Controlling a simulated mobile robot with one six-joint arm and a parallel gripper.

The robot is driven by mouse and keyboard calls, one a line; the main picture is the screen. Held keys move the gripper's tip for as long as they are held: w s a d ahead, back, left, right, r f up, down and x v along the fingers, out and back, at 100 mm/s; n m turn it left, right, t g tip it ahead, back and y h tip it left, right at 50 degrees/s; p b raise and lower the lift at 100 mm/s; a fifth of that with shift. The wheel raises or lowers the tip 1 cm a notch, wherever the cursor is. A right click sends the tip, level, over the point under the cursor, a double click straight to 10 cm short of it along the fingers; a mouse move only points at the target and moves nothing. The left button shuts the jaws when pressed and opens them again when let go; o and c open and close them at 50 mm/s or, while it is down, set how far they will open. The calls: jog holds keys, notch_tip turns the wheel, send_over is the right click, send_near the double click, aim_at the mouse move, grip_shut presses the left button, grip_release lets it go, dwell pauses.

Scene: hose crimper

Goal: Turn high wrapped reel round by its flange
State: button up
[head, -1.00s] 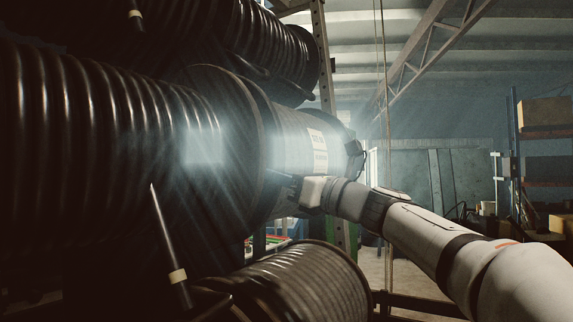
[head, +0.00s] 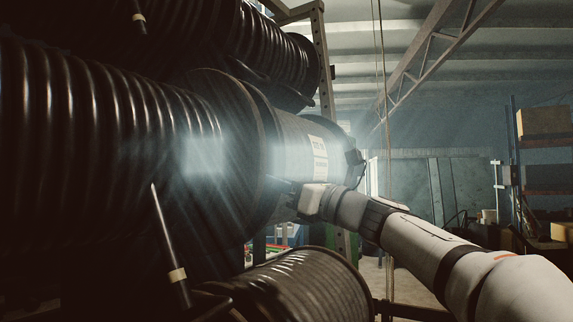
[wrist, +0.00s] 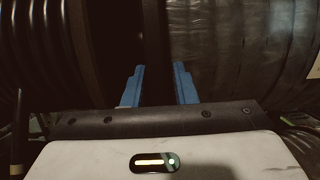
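The high wrapped reel (head: 294,148) lies on its side in the middle of the head view, with a white label (head: 319,158) on its film. Its dark flange (head: 262,140) stands at its left end. In the wrist view the film-wrapped drum (wrist: 235,45) is on the right and the flange's dark rim (wrist: 156,40) runs upright in the middle. My gripper (wrist: 160,70) is at the near, lower side of the flange. Its blue fingers are apart, one on each side of the rim. A narrow gap seems to show at the right finger; fingertip contact is unclear.
A reel of ribbed black hose (head: 90,150) fills the left, close beside the flange. Another hose reel (head: 265,50) is above and one (head: 310,285) below. A dark pointed rod (head: 168,240) sticks up at lower left. A metal upright (head: 323,60) stands behind.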

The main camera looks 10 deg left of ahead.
jog(key=shift+o, duration=1.4)
jog(key=shift+s+a+f, duration=0.1)
jog(key=shift+s+a, duration=0.1)
jog(key=shift+a, duration=0.15)
jog(key=shift+d+f, duration=0.1)
jog(key=shift+d+f+b, duration=0.1)
jog(key=shift+f+b, duration=0.25)
jog(key=shift+w+d+f, duration=0.1)
jog(key=shift+w+f, duration=0.2)
jog(key=shift+f, duration=0.05)
jog(key=s+d+b, duration=0.2)
jog(key=d, duration=0.4)
jog(key=shift+s+d+f, duration=0.2)
jog(key=shift+s+f, duration=0.15)
jog(key=shift+f, duration=0.1)
